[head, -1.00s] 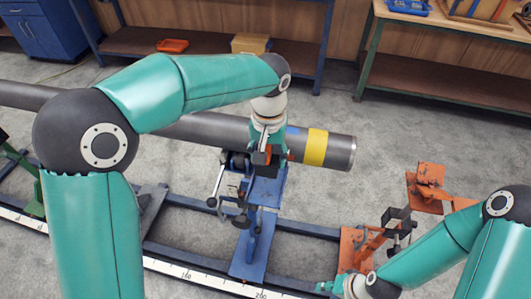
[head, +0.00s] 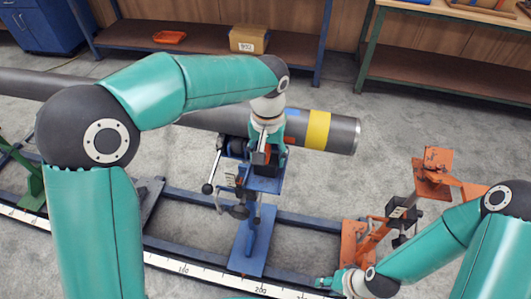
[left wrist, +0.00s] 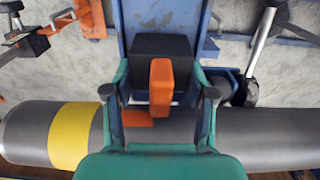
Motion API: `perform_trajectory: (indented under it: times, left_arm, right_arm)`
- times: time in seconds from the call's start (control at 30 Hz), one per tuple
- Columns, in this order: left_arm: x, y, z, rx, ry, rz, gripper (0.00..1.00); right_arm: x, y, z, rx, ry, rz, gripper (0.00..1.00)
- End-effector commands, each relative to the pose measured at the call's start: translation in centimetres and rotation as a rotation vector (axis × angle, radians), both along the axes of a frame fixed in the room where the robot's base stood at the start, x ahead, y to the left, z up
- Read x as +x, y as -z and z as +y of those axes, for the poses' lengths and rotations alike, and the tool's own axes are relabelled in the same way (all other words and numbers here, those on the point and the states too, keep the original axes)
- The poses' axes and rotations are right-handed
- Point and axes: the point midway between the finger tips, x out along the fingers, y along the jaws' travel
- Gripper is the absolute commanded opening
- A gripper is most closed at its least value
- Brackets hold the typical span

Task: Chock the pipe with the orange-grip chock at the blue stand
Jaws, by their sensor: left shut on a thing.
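The grey pipe (head: 343,136), with a yellow band near its right end, runs across the blue stand (head: 249,243). My left gripper (head: 266,156) is over the stand head, at the pipe's near side. It is shut on the chock, a black block (left wrist: 150,47) with an orange grip (left wrist: 161,82) between the fingers in the left wrist view. The block is over the blue stand's plate, beside the pipe. Whether it touches either is unclear. My right gripper (head: 337,284) is low by the rail's right end, apart from the pipe; its fingers are not clear.
An orange stand (head: 436,170) is at the right, near my right arm. A dark blue rail frame with a white scale (head: 183,268) runs along the front. A green stand (head: 30,185) is at the left. Shelves with a cardboard box (head: 249,39) stand behind.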

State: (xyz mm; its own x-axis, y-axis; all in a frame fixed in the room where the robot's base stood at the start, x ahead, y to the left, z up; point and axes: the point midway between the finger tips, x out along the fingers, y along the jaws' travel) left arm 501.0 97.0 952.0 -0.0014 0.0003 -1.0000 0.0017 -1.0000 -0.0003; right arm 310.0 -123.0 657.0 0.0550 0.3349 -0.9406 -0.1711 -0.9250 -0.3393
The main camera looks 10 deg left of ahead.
Motion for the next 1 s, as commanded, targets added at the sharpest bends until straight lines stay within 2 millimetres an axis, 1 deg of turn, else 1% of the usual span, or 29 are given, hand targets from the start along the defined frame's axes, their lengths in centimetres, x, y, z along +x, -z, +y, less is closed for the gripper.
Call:
perform_trajectory:
  times: [0.57, 1.0]
  left_arm:
    - [0.05, -0.07, 0.0, -0.001, 0.0, -0.001, 0.13]
    - [0.85, -0.14, 0.03, 0.0, -0.002, -0.001, 0.13]
  right_arm:
    - [0.0, -0.07, 0.0, 0.0, 0.0, 0.0, 0.4]
    - [-0.01, -0.71, 0.0, 0.0, 0.0, 0.0, 0.4]
